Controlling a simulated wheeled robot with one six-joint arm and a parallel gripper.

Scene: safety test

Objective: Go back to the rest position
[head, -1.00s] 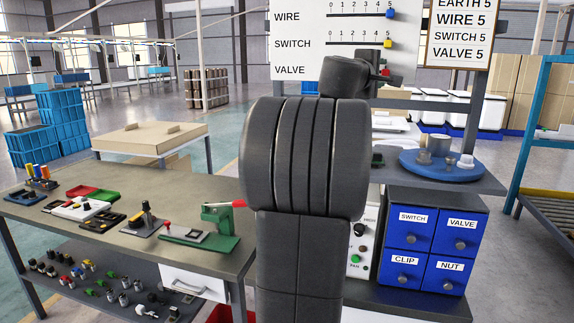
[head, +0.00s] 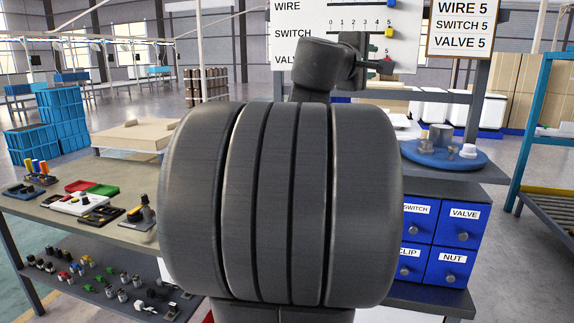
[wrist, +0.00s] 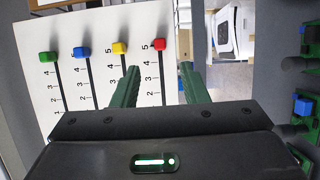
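My gripper (wrist: 160,88) shows in the wrist view with its two green fingers apart and nothing between them. Beyond the fingertips is the white slider board (wrist: 100,30), with a red slider knob (wrist: 158,44) and a yellow slider knob (wrist: 120,48) close to the fingers in the picture. The fingers look apart from the knobs. In the head view my arm fills the middle, and its far end is in front of the white board (head: 300,14).
A workbench (head: 45,215) with tools stands at the left. Blue labelled drawers (head: 457,230) and a round blue tray (head: 410,150) are at the right, partly behind my arm. A blue-framed rack (head: 528,130) stands at the far right. Open floor lies between.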

